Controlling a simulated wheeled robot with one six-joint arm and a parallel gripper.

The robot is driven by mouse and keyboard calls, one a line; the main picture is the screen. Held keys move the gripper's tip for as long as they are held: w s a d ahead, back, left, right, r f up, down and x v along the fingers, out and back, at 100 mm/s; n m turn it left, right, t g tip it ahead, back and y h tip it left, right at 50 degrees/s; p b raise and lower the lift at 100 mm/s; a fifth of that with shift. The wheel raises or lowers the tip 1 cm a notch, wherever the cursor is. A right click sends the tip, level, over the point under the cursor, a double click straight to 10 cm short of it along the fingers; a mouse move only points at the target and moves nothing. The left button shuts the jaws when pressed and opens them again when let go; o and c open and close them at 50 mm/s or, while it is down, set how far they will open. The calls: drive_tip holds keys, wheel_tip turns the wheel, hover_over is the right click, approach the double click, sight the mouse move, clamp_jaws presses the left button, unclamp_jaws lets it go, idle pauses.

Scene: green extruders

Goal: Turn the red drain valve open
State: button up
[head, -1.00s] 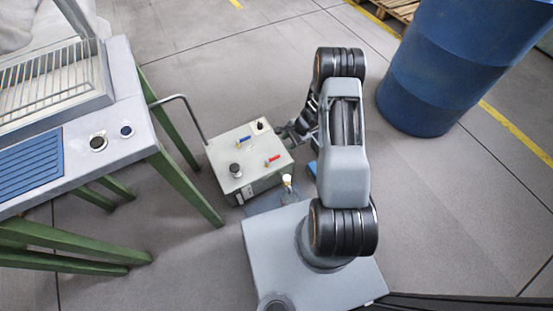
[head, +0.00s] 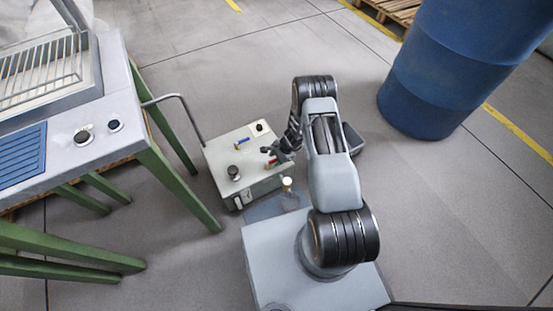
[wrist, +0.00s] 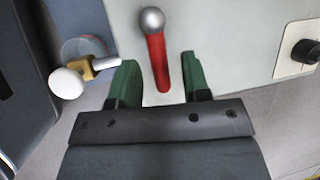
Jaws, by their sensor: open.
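The red drain valve (wrist: 157,62) is a red lever with a round metal pivot at one end, on the top of a pale grey box (head: 223,160). In the wrist view the lever's free end lies between the two green fingertips of my gripper (wrist: 160,80), with a gap on each side. My gripper is open. In the head view my gripper (head: 272,155) is over the right part of the box top and hides most of the red lever (head: 272,162).
The box top also carries a blue lever (head: 242,141), a black knob (head: 233,171) and a black switch (head: 259,127). A white-knobbed brass fitting (head: 287,184) stands beside the box. A green-legged table (head: 180,185) is left, a blue barrel (head: 440,80) right.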

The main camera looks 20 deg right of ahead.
clamp_jaws()
idle(0.4)
